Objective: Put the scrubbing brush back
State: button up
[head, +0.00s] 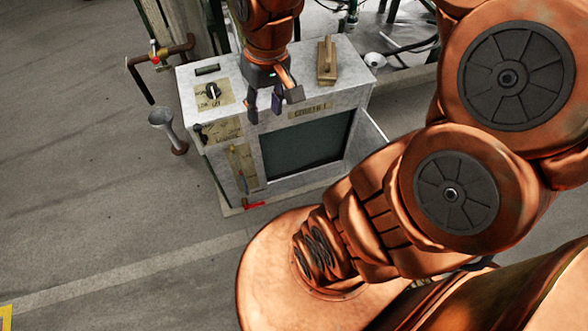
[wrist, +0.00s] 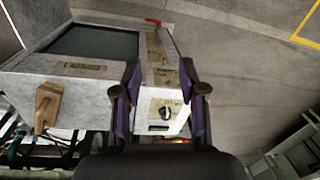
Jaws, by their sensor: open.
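The scrubbing brush (head: 327,61), a wooden block with a raised handle, lies on the top of the pale grey cabinet (head: 225,140), towards its right end. It also shows at the left of the wrist view (wrist: 47,106). My gripper (head: 265,106) is open, with purple-faced fingers, above the cabinet's front edge, left of the brush in the head view. In the wrist view my gripper (wrist: 161,95) has nothing between its fingers; the brush is well to the left of them.
A black knob (head: 212,91) and a dark slot are on the cabinet top's left part. The cabinet front has a dark panel (head: 305,145) and a red-handled valve (head: 254,205). A pipe with a funnel (head: 162,118) stands left. The floor left is clear.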

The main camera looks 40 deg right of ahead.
jog(key=s+a+f+g, duration=0.1)
jog(key=s+a, duration=0.1)
jog(key=s, duration=0.5)
jog(key=s+a+f+n+g+h, duration=0.1)
jog(key=s+a+g, duration=0.1)
jog(key=s, duration=0.5)
jog(key=shift+s+f, duration=0.15)
jog(key=shift+s, duration=0.05)
jog(key=shift+a, duration=0.1)
notch_tip(320, 180, up, 18)
jog(key=t+p, duration=0.1)
jog(key=p, duration=1.5)
jog(key=shift+w+p, duration=0.3)
jog(key=shift+w, duration=0.15)
